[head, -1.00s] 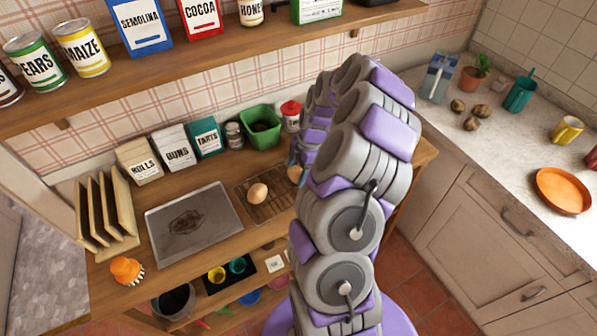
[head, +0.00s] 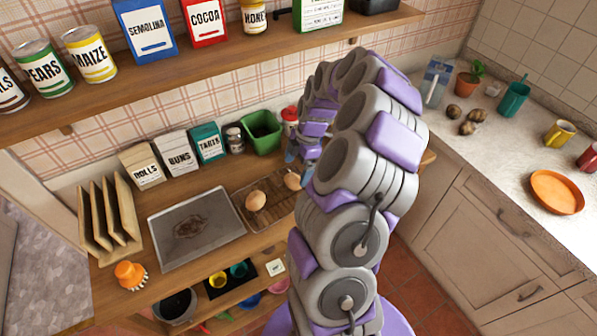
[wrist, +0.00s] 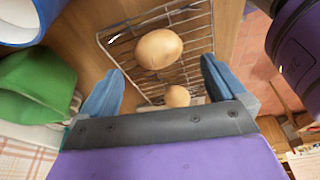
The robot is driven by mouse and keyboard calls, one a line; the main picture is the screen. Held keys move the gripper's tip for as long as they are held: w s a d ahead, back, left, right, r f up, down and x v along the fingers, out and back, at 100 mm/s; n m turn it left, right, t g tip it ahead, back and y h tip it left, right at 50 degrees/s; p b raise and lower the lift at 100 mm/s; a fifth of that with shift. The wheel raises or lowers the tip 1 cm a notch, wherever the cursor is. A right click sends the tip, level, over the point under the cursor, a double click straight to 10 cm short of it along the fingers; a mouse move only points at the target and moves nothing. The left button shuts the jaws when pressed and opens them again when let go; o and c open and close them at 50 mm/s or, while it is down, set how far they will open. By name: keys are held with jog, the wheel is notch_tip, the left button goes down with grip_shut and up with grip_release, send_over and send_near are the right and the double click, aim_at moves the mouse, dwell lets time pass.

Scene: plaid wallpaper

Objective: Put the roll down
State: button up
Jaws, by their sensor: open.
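Two light brown rolls rest on a wire rack (head: 270,209) on the wooden counter. One roll (head: 256,200) lies toward the rack's left and middle. The other roll (head: 293,180) lies at its right end, just below my gripper (head: 299,160). In the wrist view, my gripper (wrist: 163,66) has its blue fingers spread wide with nothing held between them. The nearer roll (wrist: 177,96) shows between the fingers, apart from both, and the larger-looking roll (wrist: 158,49) shows farther up on the rack (wrist: 200,38).
A green pot (head: 262,132), a red-topped jar (head: 290,117) and boxes (head: 176,151) stand behind. A wooden slatted stand (head: 110,216) and orange brush (head: 130,273) are at the left. A shelf (head: 200,66) hangs above.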

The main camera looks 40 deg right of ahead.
aim_at(297, 177)
notch_tip(297, 177, up, 4)
jog(key=shift+s+a+f+p, duration=0.1)
jog(key=shift+a+p, duration=0.05)
jog(key=shift+p, duration=0.15)
jog(key=s+a+r+m+g, duration=0.1)
jog(key=s+a+r+m, duration=0.1)
jog(key=a+r, duration=0.6)
jog(key=s+a+r+m, duration=0.1)
jog(key=a+r, duration=0.4)
jog(key=a, duration=0.6)
jog(key=s+a+m+h, duration=0.1)
jog(key=s+a+m, duration=0.3)
jog(key=s, duration=0.7)
jog(key=s+a+m+g+h, duration=0.1)
jog(key=s+a+m, duration=0.4)
jog(key=s, duration=0.6)
jog(key=shift+s+m+g+h, duration=0.3)
jog(key=shift+m+h, duration=0.1)
jog(key=shift+m, duration=0.9)
jog(key=shift+a+r, duration=0.1)
jog(key=shift+a, duration=0.4)
